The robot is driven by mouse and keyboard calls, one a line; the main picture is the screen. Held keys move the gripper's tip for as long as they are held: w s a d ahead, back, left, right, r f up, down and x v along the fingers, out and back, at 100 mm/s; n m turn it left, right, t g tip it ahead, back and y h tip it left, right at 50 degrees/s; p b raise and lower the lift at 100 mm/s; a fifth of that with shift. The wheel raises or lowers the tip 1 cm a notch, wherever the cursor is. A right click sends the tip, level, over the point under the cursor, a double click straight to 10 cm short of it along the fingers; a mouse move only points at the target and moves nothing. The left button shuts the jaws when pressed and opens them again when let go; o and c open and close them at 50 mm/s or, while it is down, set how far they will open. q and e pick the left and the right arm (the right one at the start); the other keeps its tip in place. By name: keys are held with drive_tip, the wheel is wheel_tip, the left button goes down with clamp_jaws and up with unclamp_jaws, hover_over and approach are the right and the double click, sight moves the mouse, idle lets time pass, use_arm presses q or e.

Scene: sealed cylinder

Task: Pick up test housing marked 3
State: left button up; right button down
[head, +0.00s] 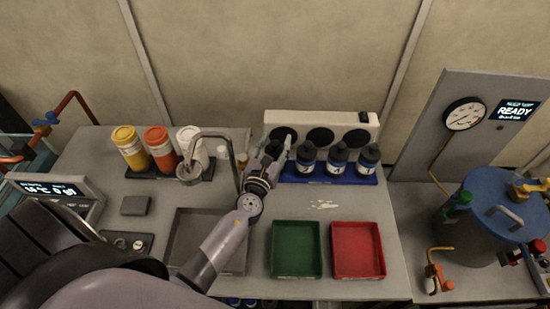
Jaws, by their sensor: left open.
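Dark-capped housings with white label bands stand upright in a blue rack (330,180) at the back of the bench. Three show clearly: a left one (307,158), a middle one (338,160) and a right one (368,160). Their marks are too small to read surely, so I cannot tell which is marked 3. My left gripper (274,158) is open at the left end of the rack, left of the clearly seen housings. It covers that end, and a dark shape behind it may be another housing. My right gripper is not in view.
A white panel with dark round openings (320,137) stands behind the rack. A metal spout (233,160) is close left of my gripper. Green (297,272) and red (358,272) trays lie in front. Capped bottles (160,148) stand left; a blue-lidded vessel (480,230) stands right.

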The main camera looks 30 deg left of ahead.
use_arm(q)
drive_tip(key=shift+c, duration=0.3)
clamp_jaws()
idle(0.4)
drive_tip(key=shift+r, duration=0.15)
idle(0.3)
